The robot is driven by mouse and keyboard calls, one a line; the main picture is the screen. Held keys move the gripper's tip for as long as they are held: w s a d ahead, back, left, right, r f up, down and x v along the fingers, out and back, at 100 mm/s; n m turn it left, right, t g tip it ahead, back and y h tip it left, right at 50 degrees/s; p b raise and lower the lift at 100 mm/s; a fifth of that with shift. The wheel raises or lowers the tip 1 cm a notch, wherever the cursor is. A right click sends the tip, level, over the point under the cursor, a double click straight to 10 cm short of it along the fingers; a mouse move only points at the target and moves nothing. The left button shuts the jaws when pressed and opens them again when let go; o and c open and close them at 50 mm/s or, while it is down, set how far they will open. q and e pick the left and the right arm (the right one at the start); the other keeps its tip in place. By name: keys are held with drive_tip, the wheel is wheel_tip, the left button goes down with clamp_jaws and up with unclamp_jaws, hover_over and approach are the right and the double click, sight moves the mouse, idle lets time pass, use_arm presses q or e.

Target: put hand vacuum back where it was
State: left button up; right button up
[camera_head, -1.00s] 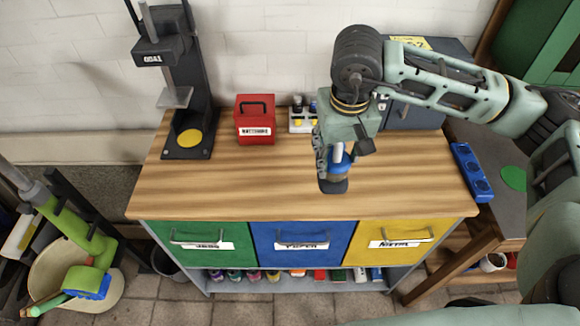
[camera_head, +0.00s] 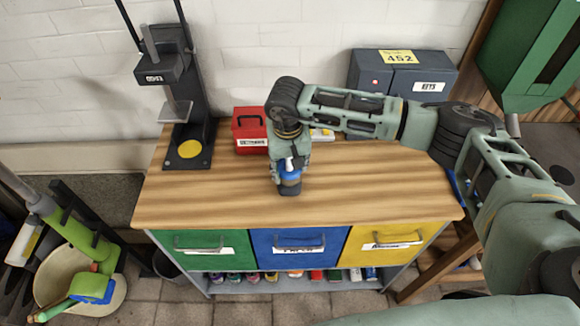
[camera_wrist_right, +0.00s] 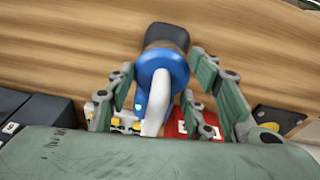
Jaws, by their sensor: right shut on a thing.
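The hand vacuum (camera_head: 290,178) has a blue body, a white handle and a dark nozzle end. My right gripper (camera_head: 289,165) is shut on it over the middle of the wooden worktop (camera_head: 385,185). In the right wrist view the hand vacuum (camera_wrist_right: 163,75) sits between the two fingers of my right gripper (camera_wrist_right: 160,100), white handle toward the palm. The head view does not clearly show whether its dark end touches the worktop. My left gripper is not in view.
A black press stand (camera_head: 188,110) stands at the back left and a red box (camera_head: 250,125) behind the gripper. A dark cabinet (camera_head: 400,75) stands at the back right. Green (camera_head: 200,245), blue (camera_head: 300,245) and yellow (camera_head: 385,240) drawers are below.

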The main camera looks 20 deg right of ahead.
drive_tip(key=shift+f+p, duration=0.45)
drive_tip(key=shift+f, duration=0.6)
drive_tip(key=shift+f, duration=0.1)
drive_tip(key=shift+f, duration=0.1)
drive_tip(key=o, duration=1.4)
drive_tip(key=shift+s, duration=0.1)
